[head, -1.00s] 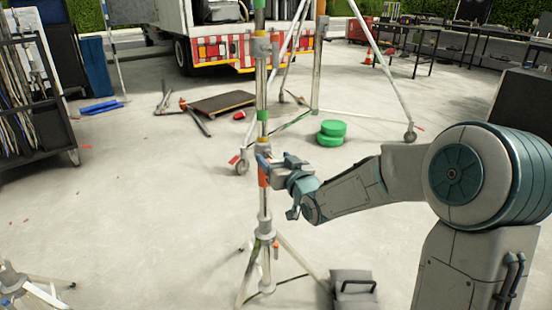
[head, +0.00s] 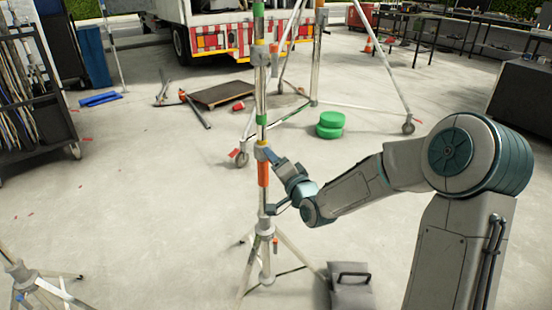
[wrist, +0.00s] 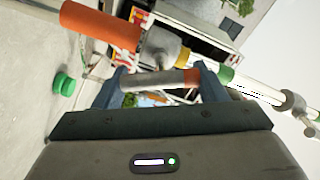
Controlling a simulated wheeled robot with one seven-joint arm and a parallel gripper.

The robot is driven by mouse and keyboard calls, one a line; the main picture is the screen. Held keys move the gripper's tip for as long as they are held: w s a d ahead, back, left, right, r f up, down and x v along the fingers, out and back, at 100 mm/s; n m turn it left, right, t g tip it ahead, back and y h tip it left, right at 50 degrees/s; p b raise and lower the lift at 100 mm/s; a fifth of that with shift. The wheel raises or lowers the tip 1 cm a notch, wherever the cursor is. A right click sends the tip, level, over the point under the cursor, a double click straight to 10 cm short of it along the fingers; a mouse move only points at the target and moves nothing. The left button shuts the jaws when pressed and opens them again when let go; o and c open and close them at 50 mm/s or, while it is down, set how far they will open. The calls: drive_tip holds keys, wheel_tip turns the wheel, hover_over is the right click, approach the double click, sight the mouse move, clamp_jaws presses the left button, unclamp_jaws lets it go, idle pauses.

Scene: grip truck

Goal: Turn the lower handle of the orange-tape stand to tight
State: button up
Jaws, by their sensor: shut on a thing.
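The orange-tape stand rises upright in the middle of the head view, with its wide orange tape (head: 263,174) below a grey and yellow collar (head: 262,151). In the wrist view the orange tape (wrist: 100,27) and the collar (wrist: 163,48) run across the top. A grey handle with an orange end (wrist: 150,81) lies between the two blue fingers of my gripper (wrist: 160,85), which is shut on it. In the head view my gripper (head: 273,160) is tilted beside the collar and hides this handle. Another orange-ended handle (head: 275,246) hangs at the hub lower down.
Another stand's legs (head: 40,285) are at lower left.

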drive_tip(key=shift+m+p, duration=0.85)
drive_tip(key=shift+m, duration=0.95)
drive_tip(key=shift+f, duration=0.1)
drive_tip(key=o, duration=1)
drive_tip(key=shift+b+v, duration=2.65)
drive_tip(key=shift+v, duration=4.25)
